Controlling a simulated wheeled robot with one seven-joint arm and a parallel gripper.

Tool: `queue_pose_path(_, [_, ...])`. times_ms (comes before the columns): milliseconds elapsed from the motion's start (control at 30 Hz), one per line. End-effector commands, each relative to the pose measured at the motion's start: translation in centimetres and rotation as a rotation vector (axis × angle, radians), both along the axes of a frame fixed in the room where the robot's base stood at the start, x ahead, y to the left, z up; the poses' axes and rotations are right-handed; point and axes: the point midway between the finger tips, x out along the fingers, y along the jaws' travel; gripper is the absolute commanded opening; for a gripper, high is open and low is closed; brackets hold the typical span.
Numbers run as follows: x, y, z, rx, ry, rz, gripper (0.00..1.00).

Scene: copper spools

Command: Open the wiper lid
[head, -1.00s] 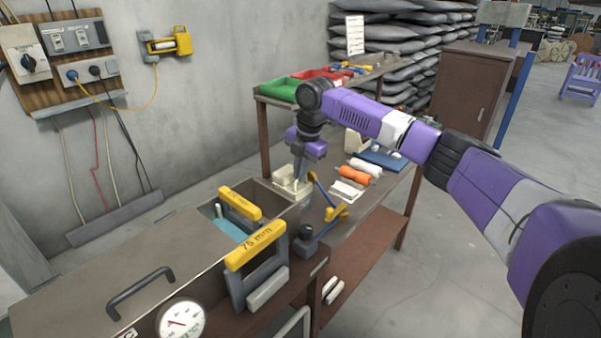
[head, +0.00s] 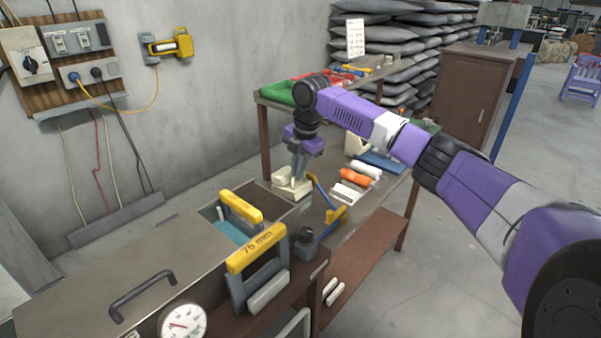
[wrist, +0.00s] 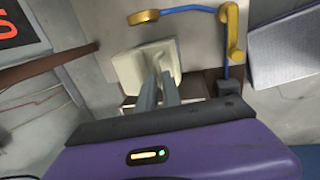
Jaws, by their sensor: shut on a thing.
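The wiper lid is a cream, boxy piece (head: 284,188) on the bench beside the open tank, below my gripper (head: 297,178). In the wrist view the cream lid (wrist: 132,68) is tilted, with a pale edge of the box (wrist: 190,103) showing below it. My gripper's two grey fingers (wrist: 159,72) are close together at the lid's near edge, shut on it. The fingers hide the part they hold, and how far the lid stands open is hard to tell.
A blue rod with yellow ends (head: 333,208) stands close right of the lid. Yellow-topped frames (head: 258,248) stand at the open tank (head: 205,207) in front. White and orange rolls (head: 360,176) lie further right on the bench.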

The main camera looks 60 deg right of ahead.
Motion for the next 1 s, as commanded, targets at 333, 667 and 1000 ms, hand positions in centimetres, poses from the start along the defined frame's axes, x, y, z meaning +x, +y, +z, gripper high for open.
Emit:
queue_pose_path(333, [3.4,-0.6,1.7,0.002,-0.001,-0.001,0.00])
queue_pose_path(667, [5.9,-1.1,2.2,0.002,0.001,0.002,0.00])
queue_pose_path(1000, [6.8,-1.4,2.2,0.003,0.000,0.004,0.00])
